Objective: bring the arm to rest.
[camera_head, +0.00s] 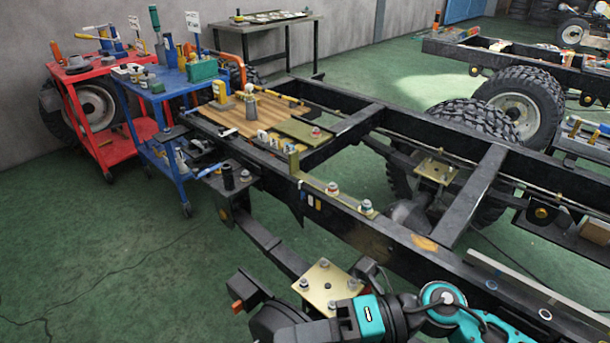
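My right arm (440,300), teal and black, comes in from the lower right and reaches left over the near rail of the chassis frame (375,235). At its left end is a dark part that looks like my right gripper (252,290), with a small orange tip. Its fingers are not clear enough to show whether they are open or shut. A brass-coloured plate with bolts (325,283) lies just behind the wrist and is partly hidden by it. My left gripper is not in view.
A wooden board with tools (225,118) lies across the frame's far end. A blue cart (172,90) and a red cart (85,70) stand at the left. Large tyres (520,103) stand behind the frame. The green floor at the lower left (110,260) is clear.

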